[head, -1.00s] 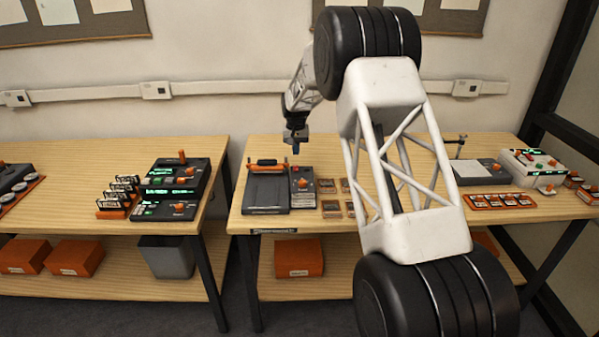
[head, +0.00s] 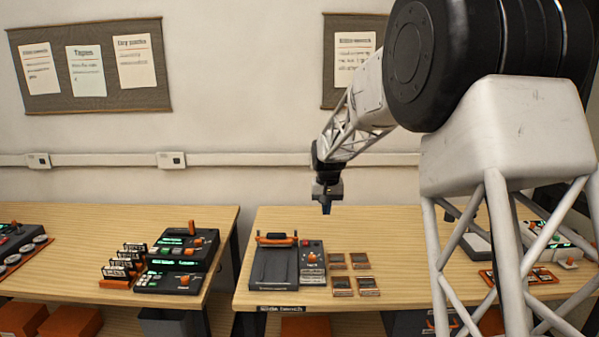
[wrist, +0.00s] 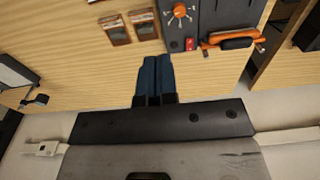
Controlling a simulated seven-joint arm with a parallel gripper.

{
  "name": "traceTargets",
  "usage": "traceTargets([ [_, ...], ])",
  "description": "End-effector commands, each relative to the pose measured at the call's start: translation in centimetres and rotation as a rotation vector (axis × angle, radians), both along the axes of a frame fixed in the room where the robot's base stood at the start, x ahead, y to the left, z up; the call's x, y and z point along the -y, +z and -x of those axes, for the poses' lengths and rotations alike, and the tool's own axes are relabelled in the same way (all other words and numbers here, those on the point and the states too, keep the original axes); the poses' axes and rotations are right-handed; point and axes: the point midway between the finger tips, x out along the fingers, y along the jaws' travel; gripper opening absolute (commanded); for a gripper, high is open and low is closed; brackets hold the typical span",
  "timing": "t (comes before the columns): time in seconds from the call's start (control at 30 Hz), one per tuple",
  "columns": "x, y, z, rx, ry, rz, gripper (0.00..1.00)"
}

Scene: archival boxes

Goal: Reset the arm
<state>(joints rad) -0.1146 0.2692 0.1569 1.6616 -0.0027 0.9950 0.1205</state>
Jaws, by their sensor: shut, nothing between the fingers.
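My gripper (head: 326,208) hangs pointing down over the back part of the right-hand table, near the wall. In the wrist view its two blue fingers (wrist: 154,78) lie side by side, shut, with nothing between them. My arm reaches in from the right of the head view, and its large links cover the right part of that table.
On the right-hand table (head: 400,220) are a dark device with an orange handle (head: 275,262), a control box with an orange knob (head: 312,262) and several small cards (head: 341,286). The left table (head: 80,225) holds more devices. A gap separates the tables.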

Motion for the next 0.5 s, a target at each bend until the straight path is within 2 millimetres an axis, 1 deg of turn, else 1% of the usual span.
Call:
traceTargets([
  [0.03,0.4,0.9,1.2,0.006,-0.001,0.000,0.00],
  [0.1,0.9,1.9,2.8,0.011,-0.001,-0.001,0.00],
  [0.37,2.7,5.0,8.9,0.031,-0.004,-0.001,0.00],
  [0.5,3.5,6.4,12.2,0.042,-0.005,-0.001,0.00],
])
